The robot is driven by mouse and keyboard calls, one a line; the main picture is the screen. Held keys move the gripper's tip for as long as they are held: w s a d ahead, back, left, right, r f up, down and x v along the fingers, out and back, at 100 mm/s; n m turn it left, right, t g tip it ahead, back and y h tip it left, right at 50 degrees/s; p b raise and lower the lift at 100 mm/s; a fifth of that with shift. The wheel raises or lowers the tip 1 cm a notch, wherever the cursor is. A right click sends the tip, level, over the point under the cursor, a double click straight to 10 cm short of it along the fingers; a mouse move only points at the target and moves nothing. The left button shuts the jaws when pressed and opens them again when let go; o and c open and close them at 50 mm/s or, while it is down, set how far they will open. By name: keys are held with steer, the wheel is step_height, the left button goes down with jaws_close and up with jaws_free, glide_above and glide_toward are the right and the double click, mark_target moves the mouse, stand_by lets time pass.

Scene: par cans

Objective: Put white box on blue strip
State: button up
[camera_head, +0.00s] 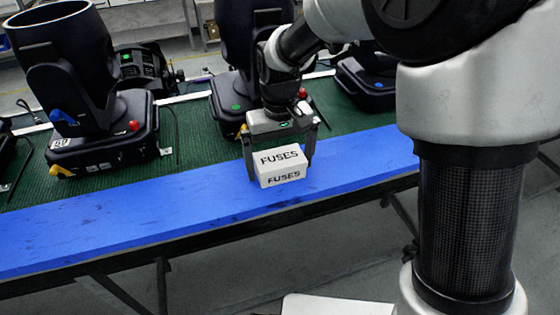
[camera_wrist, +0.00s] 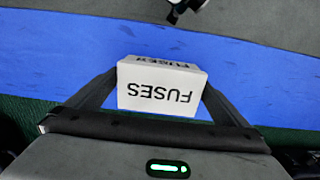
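The white box (camera_head: 281,167), marked FUSES, is between the fingers of my gripper (camera_head: 280,158), over the blue strip (camera_head: 130,228) along the front of the table. In the wrist view the box (camera_wrist: 158,88) sits between my two gripper fingers (camera_wrist: 160,92), with blue strip (camera_wrist: 50,60) around it. The fingers look closed on its sides. I cannot tell whether the underside of the box touches the strip or is slightly above it.
Several black par cans stand on the green mat (camera_head: 190,128) behind the strip, one large one (camera_head: 75,75) at left and another (camera_head: 237,60) just behind my gripper. The strip is clear to the left of the box. The table's front edge is close below.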

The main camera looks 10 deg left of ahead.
mark_target(280, 158)
step_height(280, 158, up, 12)
steer(key=p, duration=0.2)
steer(key=s+d+r+m+t, duration=0.1)
steer(key=s+d+r, duration=0.2)
steer(key=d, duration=0.3)
steer(key=s+d+r+m+t, duration=0.1)
steer(key=s+d+r, duration=0.2)
steer(key=d, duration=0.2)
steer(key=s+d+m+t, duration=0.3)
steer(key=s+d, duration=0.7)
steer(key=shift+f+t, duration=0.3)
steer(key=shift+f, duration=0.1)
steer(key=shift+s, duration=0.1)
step_height(280, 158, up, 7)
steer(key=p, duration=0.6)
